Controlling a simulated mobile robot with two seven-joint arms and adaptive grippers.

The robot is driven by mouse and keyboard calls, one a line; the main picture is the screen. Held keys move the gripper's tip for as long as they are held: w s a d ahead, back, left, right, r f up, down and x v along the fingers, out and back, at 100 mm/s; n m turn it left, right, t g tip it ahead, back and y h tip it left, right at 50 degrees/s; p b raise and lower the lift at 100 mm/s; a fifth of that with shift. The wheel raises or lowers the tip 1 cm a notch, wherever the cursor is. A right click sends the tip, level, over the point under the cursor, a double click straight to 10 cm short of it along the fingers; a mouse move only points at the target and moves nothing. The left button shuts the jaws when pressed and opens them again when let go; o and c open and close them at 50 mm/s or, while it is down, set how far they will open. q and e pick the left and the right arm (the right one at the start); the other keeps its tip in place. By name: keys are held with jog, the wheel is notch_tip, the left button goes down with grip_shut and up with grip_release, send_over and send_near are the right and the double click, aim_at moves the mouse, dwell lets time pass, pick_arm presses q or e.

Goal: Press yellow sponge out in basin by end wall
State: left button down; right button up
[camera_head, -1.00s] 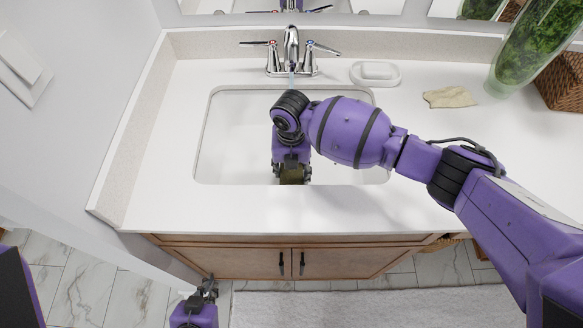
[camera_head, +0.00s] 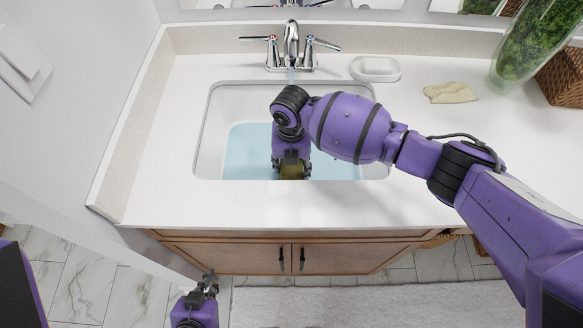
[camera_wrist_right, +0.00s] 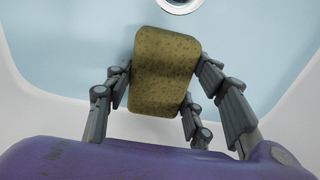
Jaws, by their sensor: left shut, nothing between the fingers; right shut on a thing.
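The yellow sponge (camera_wrist_right: 163,72) is a dull olive-yellow block; in the right wrist view it sits between the fingers of my right gripper (camera_wrist_right: 165,92). In the head view the sponge (camera_head: 291,172) shows only in part below my right gripper (camera_head: 291,165), which points down inside the basin (camera_head: 208,140). The basin holds light blue water (camera_head: 245,150) over its floor. Whether the sponge touches the water or floor is unclear. The faucet (camera_head: 291,50) stands behind the basin with a thin bluish stream below its spout. My left gripper (camera_head: 209,278) is shut and empty, low in front of the cabinet.
A soap dish with white soap (camera_head: 375,68), a beige cloth (camera_head: 450,92), a tall glass vase of greenery (camera_head: 530,45) and a woven basket (camera_head: 564,80) stand on the counter to the right. A drain (camera_wrist_right: 180,4) shows in the wrist view. The counter's left part (camera_head: 165,140) is clear.

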jog(key=shift+s+f, duration=0.15)
jog(key=shift+f, duration=0.1)
